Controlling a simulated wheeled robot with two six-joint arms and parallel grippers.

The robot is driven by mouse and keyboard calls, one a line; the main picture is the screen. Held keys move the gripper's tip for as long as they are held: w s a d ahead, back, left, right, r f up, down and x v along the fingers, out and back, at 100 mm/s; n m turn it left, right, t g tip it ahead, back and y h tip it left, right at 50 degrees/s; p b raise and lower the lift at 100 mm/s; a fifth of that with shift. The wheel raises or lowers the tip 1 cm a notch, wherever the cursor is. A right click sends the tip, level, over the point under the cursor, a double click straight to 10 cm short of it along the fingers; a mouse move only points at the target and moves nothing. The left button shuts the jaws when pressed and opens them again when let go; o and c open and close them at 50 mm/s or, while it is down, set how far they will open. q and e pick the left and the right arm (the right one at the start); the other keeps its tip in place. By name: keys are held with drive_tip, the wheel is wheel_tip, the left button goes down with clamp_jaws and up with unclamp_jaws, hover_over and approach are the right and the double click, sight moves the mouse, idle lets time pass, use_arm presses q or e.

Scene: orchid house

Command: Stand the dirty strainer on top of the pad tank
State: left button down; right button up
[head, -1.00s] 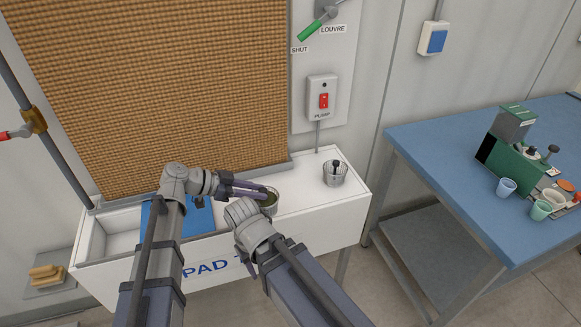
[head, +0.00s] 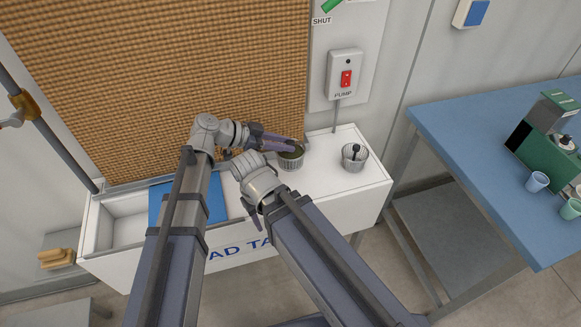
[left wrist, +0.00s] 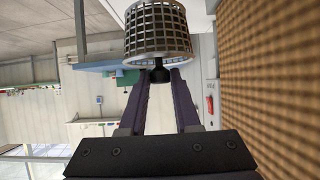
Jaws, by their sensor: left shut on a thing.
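My left gripper (head: 285,143) is shut on the dirty strainer (head: 291,161), a grey basket with murky brown-green inside. It is over the right part of the white pad tank (head: 318,205); I cannot tell whether its base touches the top. In the left wrist view the strainer's mesh basket (left wrist: 157,35) is at the tips of the left fingers (left wrist: 160,85), which close around its black knob. A second strainer (head: 354,158) with a black knob stands on the tank top to the right. My right gripper (head: 254,220) is mostly hidden behind its own arm.
A blue sheet (head: 160,200) lies by the tank's open trough (head: 120,230) at left. The brown pad (head: 160,80) rises behind. A pump switch (head: 345,78) is on the wall. A blue bench (head: 470,150) with cups stands right. Tank top between the strainers looks clear.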

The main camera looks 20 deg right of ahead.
sight(284, 162)
use_arm(q)
drive_tip(key=shift+f+b, duration=3.3)
drive_tip(key=shift+f, duration=0.55)
use_arm(e)
wheel_tip(284, 162, down, 8)
use_arm(q)
drive_tip(key=shift+f, duration=0.1)
drive_tip(key=shift+f, duration=0.15)
drive_tip(key=c, duration=0.6)
unclamp_jaws()
drive_tip(key=shift+r, duration=0.3)
drive_tip(key=p+v, duration=0.5)
drive_tip(key=v, duration=0.7)
drive_tip(key=shift+s+f+p, duration=0.1)
drive_tip(key=shift+p, duration=0.3)
use_arm(e)
wheel_tip(284, 162, up, 6)
